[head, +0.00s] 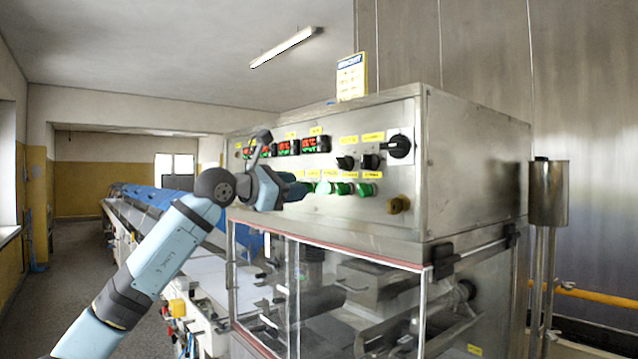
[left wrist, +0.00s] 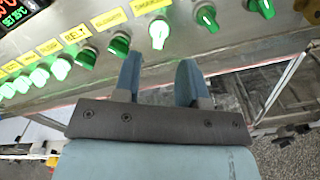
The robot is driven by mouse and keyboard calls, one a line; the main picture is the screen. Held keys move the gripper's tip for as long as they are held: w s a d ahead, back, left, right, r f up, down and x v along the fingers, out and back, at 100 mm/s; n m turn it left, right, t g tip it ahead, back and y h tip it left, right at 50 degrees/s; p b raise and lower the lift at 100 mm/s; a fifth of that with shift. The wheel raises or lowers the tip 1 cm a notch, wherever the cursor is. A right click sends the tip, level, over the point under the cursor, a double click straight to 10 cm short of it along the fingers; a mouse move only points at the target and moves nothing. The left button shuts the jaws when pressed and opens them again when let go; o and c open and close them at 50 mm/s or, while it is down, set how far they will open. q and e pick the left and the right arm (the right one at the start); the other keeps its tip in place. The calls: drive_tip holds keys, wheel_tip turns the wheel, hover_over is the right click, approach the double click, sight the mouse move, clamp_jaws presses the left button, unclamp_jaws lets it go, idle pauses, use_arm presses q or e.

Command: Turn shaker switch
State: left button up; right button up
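The control panel (head: 320,165) of the steel cabinet carries a row of green rotary switches (head: 343,188) below yellow labels. In the left wrist view, several green switches run along the panel's lower part, and some glow brightly. The labels are mostly too blurred to read, so I cannot tell for sure which switch is the shaker's. My left gripper (head: 298,190) is in front of the row's left part. In the left wrist view its two fingers (left wrist: 158,78) are apart with nothing between them. A bright green switch (left wrist: 159,32) lies just beyond the gap, apart from the fingers.
Black knobs (head: 370,161) and a large black rotary switch (head: 399,146) sit at the panel's right, with a brass-coloured knob (head: 398,205) lower down. Red digital displays (head: 289,148) are at upper left. A clear-windowed enclosure (head: 330,290) stands below the panel. A conveyor (head: 150,215) runs away at left.

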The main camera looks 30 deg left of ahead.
sight(319, 186)
use_arm(q)
drive_tip(key=p+x, duration=0.1)
drive_tip(key=x, duration=0.5)
drive_tip(key=shift+w+d, duration=0.25)
drive_tip(key=shift+w, duration=0.35)
drive_tip(key=c, duration=0.7)
